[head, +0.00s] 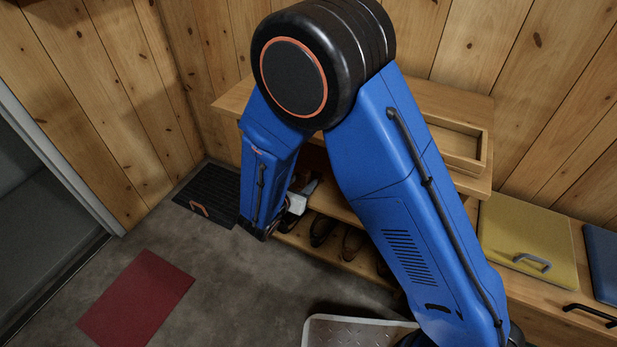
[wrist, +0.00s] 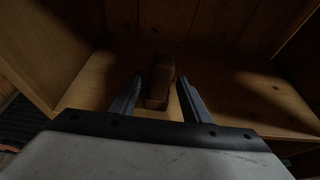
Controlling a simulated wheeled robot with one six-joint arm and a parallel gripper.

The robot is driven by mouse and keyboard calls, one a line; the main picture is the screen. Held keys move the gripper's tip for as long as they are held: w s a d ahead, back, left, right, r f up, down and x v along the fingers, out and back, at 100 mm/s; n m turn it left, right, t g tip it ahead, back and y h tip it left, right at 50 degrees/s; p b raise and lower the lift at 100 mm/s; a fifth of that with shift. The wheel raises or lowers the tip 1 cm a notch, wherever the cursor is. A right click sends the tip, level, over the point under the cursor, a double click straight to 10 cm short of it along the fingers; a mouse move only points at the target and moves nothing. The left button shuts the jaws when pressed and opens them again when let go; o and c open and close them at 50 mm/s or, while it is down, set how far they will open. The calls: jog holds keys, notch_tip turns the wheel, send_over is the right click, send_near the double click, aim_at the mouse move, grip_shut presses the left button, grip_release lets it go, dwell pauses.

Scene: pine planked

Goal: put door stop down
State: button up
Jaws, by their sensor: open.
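A dark brown block (wrist: 159,88), which looks like the door stop, rests on a wooden shelf board (wrist: 95,88) in the wrist view. My gripper (wrist: 160,80) is open, with one finger on each side of the block. In the head view my blue arm reaches down to the low shelf unit (head: 343,252).
Dark shoes (head: 322,229) stand on the unit's lower shelf. A wooden tray (head: 480,152) sits on its top. A black mat (head: 190,187) and a red mat (head: 137,298) lie on the floor to the left.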

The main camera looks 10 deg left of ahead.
jog(key=shift+v, duration=2.6)
jog(key=shift+s+a, duration=0.1)
jog(key=shift+s, duration=0.05)
